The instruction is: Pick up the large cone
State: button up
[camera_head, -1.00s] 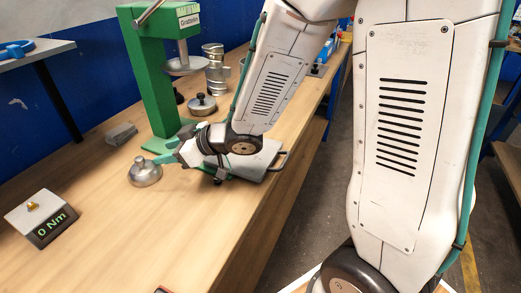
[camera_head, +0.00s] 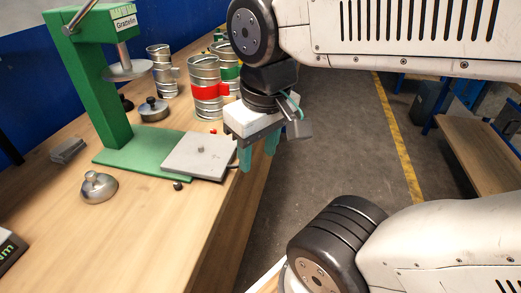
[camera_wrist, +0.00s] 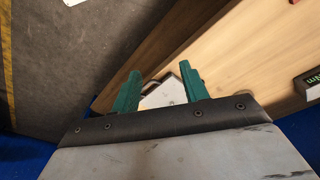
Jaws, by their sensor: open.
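A silvery metal cone with a small knob on top (camera_head: 99,187) stands upright on the wooden bench, left of the green press base. A smaller, flatter metal piece with a knob (camera_head: 153,109) stands behind the press. I take the front one as the large cone. My gripper (camera_head: 258,152) is open and empty, pointing down near the bench's right edge, well to the right of the cone. In the wrist view, the two green fingers (camera_wrist: 160,70) are apart, with part of the grey plate showing between them. I cannot make out the cone in the wrist view.
The green press (camera_head: 105,95) stands behind the cone. Metal duct pieces (camera_head: 205,88) stand farther back. A torque display (camera_head: 10,248) is at front left.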

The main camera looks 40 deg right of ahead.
aim_at(97, 188)
jog(key=k, duration=0.5)
jog(key=z, duration=1.45)
jog(key=i, duration=1.1)
jog(key=u, duration=2.55)
jog(key=i, duration=0.5)
jog(key=u, duration=0.05)
